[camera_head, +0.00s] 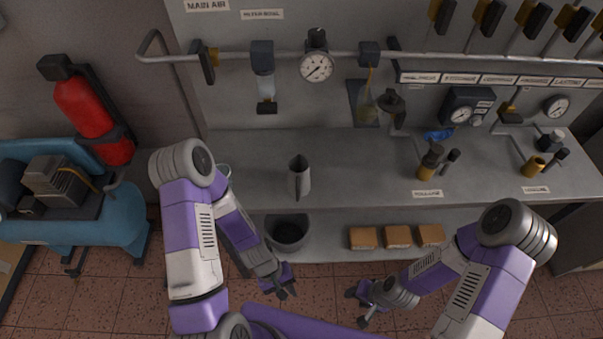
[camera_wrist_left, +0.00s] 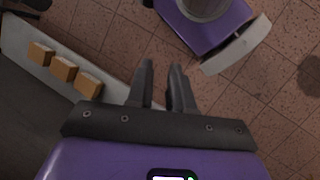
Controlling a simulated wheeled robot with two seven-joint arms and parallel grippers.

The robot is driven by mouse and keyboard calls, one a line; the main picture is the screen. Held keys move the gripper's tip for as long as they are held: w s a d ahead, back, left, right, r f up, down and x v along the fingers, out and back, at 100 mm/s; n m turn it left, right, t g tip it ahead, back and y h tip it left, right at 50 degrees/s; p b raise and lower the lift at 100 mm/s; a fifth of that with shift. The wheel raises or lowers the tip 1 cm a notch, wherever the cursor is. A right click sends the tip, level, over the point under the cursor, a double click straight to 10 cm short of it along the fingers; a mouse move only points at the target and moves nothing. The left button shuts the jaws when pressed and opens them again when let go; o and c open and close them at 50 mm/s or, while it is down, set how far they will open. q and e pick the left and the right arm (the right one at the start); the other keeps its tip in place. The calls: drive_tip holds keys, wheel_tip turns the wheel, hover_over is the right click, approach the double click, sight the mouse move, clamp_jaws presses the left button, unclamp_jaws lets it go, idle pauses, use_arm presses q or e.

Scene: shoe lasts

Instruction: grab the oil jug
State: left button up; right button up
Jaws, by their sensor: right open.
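The oil jug (camera_head: 299,176) appears to be the grey metal jug standing upright on the grey workbench, left of centre in the head view. My left gripper (camera_head: 286,292) is in front of the bench and below the jug in the picture, apart from it. In the left wrist view, its two dark fingers (camera_wrist_left: 163,68) stand a little apart with nothing between them, and the jug is not in view. My right gripper (camera_head: 357,307) is open and empty, to the right of the left one, over the floor.
The workbench (camera_head: 350,165) has clear top around the jug. A dark bucket (camera_head: 288,232) and several wooden blocks (camera_head: 398,236) sit on the lower shelf. Gauges and a pipe rail (camera_head: 210,58) line the back.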

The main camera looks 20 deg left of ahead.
use_arm(q)
wheel_tip(320, 180, up, 3)
drive_tip(key=s+d+n+h+b, duration=0.1)
drive_tip(key=d+n+h, duration=0.1)
drive_tip(key=n+h, duration=0.3)
drive_tip(key=n+t+h+b, duration=0.2)
drive_tip(key=n+t+h, duration=0.1)
drive_tip(key=n+t, duration=1.25)
approach(298, 199)
drive_tip(key=x, duration=0.6)
drive_tip(key=b+x, duration=0.1)
drive_tip(key=x, duration=0.3)
drive_tip(key=shift+w+a+r, duration=0.1)
drive_tip(key=shift+w+r, duration=0.15)
drive_tip(key=shift+w, duration=0.05)
use_arm(e)
drive_tip(key=f, duration=0.2)
drive_tip(key=s+f, duration=0.1)
drive_tip(key=f, duration=0.1)
drive_tip(key=shift+f, duration=0.1)
use_arm(q)
drive_tip(key=shift+c, duration=0.5)
clamp_jaws()
